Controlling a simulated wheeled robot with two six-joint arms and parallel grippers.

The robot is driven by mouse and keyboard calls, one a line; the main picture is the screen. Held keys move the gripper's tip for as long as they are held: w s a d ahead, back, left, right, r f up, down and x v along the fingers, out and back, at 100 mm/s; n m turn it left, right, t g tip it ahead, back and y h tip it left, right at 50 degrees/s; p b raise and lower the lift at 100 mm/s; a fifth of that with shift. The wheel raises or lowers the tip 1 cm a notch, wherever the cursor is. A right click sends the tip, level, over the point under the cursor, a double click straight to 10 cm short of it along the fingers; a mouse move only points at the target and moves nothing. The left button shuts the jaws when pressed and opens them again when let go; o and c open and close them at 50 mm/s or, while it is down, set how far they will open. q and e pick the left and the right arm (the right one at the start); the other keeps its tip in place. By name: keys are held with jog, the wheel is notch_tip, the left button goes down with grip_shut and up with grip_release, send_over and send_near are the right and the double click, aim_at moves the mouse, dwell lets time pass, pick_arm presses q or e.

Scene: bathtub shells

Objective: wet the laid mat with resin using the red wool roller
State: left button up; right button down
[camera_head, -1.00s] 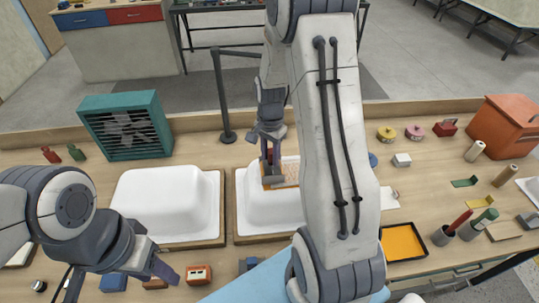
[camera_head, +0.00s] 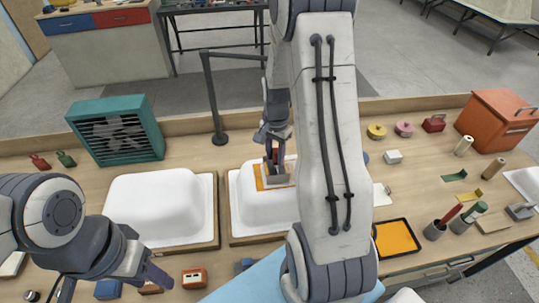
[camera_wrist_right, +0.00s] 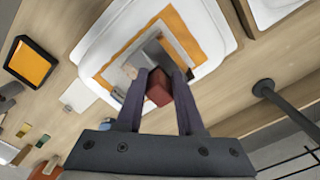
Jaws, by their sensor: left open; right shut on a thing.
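My right gripper (camera_wrist_right: 158,92) is shut on the red handle of the roller (camera_wrist_right: 158,86). The roller's grey metal part is at the mat in the head view (camera_head: 278,178); whether its wool touches is hidden. The mat (camera_head: 260,184) lies on top of the right white tub shell (camera_head: 245,205). Orange shows along its left and near edges, and a paler patch shows in the wrist view beside the roller. My left gripper (camera_head: 158,274) is open and empty, low left near the bench front. The orange resin tray (camera_head: 396,238) lies right of my right arm.
A second white tub shell (camera_head: 150,207) stands on the left. A teal fan box (camera_head: 117,131) is behind it. Cups with red and green tools (camera_head: 435,229) and an orange box (camera_head: 497,120) are on the right.

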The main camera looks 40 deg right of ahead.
jog(key=shift+s+d+f, duration=0.1)
jog(key=shift+s+d, duration=0.45)
jog(key=shift+d, duration=0.5)
jog(key=shift+s+d+f, duration=0.1)
jog(key=shift+s+d, duration=0.45)
jog(key=shift+d, duration=0.45)
jog(key=shift+s+d+f, duration=0.1)
jog(key=shift+s+d, duration=0.45)
jog(key=shift+d, duration=0.5)
jog(key=shift+r+p, duration=0.1)
jog(key=shift+p, duration=0.25)
notch_tip(320, 180, up, 6)
jog(key=p, duration=0.5)
jog(key=shift+w, duration=0.15)
